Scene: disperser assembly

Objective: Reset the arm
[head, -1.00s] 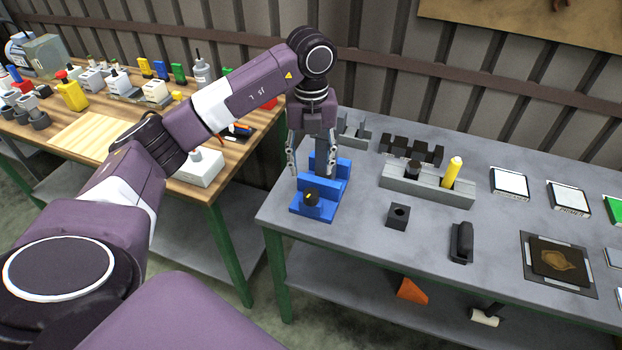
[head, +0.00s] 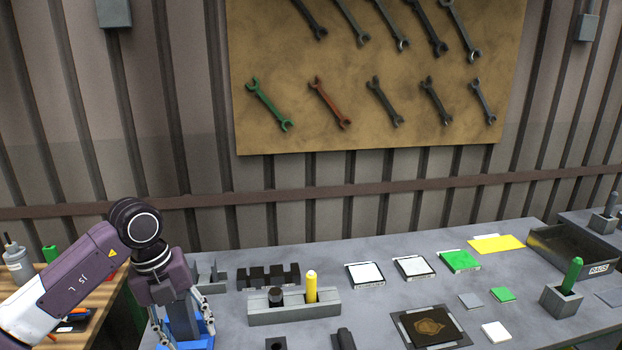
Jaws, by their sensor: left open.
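My left arm comes in from the lower left. My left gripper (head: 183,338) points down over the blue fixture (head: 203,328) at the left end of the grey table (head: 375,290). Its two fingers are apart, one on each side of the fixture's upright part. I see nothing held between them, though the fingertips are near the bottom edge of the picture. My right gripper is not in view.
A grey holder (head: 294,313) with a black and a yellow cylinder stands right of the gripper. Black blocks (head: 268,276) sit behind it. White pads (head: 366,275), a dark mat (head: 431,327) and a tray (head: 575,255) lie further right. A wrench board (head: 375,75) hangs on the wall.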

